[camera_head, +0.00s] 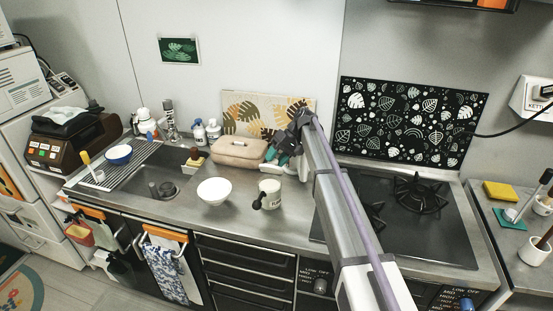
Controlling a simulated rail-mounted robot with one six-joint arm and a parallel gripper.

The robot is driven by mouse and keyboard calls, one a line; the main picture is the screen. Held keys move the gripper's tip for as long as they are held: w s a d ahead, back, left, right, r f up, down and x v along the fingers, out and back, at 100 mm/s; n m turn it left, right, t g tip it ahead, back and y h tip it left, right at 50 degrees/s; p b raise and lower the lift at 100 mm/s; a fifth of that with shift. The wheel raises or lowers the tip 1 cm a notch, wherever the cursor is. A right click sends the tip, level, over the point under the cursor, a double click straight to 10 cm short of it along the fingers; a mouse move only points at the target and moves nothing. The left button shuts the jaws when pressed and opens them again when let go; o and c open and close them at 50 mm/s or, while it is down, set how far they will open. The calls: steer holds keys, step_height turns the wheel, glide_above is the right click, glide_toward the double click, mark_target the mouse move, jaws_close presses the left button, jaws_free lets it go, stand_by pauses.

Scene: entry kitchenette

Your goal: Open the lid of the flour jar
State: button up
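A small white jar (270,188) with dark lettering stands on the steel counter, left of the stove; I take it for the flour jar. A dark knob-ended part (257,204) shows at its lower left; I cannot tell if it belongs to the jar. The jar's top looks pale, and I cannot make out how its lid sits. My gripper (277,159), with teal fingertips, is behind the jar in the picture, near the right end of the beige bread box. It appears apart from the jar. The fingers are too small and partly hidden to show their opening.
A white bowl (214,191) stands left of the jar. The beige bread box (238,150) is behind it. The sink (162,186) lies farther left, and the black stove (420,215) is right of my arm. Bare counter lies in front of the jar.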

steer(key=shift+o, duration=1.4)
steer(key=shift+r, duration=0.1)
steer(key=p+v, duration=0.8)
steer(key=v, duration=0.2)
steer(key=shift+d+r, duration=0.2)
steer(key=shift+r, duration=0.05)
steer(key=shift+c, duration=0.3)
